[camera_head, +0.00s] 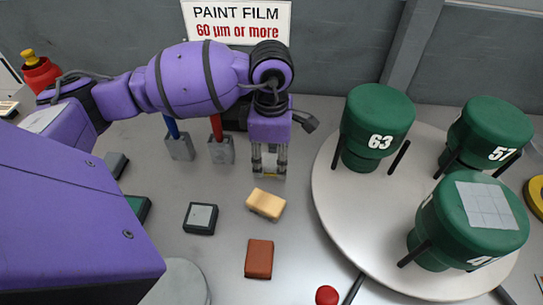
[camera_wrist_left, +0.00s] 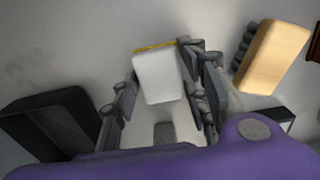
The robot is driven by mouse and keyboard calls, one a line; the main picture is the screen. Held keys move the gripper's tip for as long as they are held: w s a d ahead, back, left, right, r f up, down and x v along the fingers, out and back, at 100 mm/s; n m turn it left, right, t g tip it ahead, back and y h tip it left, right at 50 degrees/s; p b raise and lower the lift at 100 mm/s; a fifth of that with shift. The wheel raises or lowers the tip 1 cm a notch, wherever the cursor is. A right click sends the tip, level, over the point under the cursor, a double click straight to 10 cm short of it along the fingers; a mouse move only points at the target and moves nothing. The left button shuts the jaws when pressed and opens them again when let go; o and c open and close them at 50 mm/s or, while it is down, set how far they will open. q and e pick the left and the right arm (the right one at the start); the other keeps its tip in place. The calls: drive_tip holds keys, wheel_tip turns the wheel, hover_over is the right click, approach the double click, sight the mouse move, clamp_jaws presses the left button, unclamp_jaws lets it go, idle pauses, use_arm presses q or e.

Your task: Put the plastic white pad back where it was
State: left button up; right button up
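My left gripper (camera_head: 269,172) points down at the back middle of the table, left of the turntable. In the left wrist view a white pad (camera_wrist_left: 159,78) with a yellow far edge lies between its fingers. Whether the pad touches the table is hard to tell. My right gripper is not in view.
A yellow sponge-like block (camera_head: 265,204) lies just in front of the gripper. A brown block (camera_head: 259,258) and a dark-rimmed pad (camera_head: 201,218) lie nearer. The round turntable (camera_head: 335,215) bears green numbered cylinders (camera_head: 378,115). Red and blue tools stand in grey holders (camera_head: 221,150).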

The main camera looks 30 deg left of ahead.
sight(271, 160)
use_arm(q)
drive_tip(key=shift+o, duration=0.9)
wheel_tip(271, 160, up, 12)
drive_tip(key=shift+r, duration=0.2)
drive_tip(key=shift+f, duration=0.1)
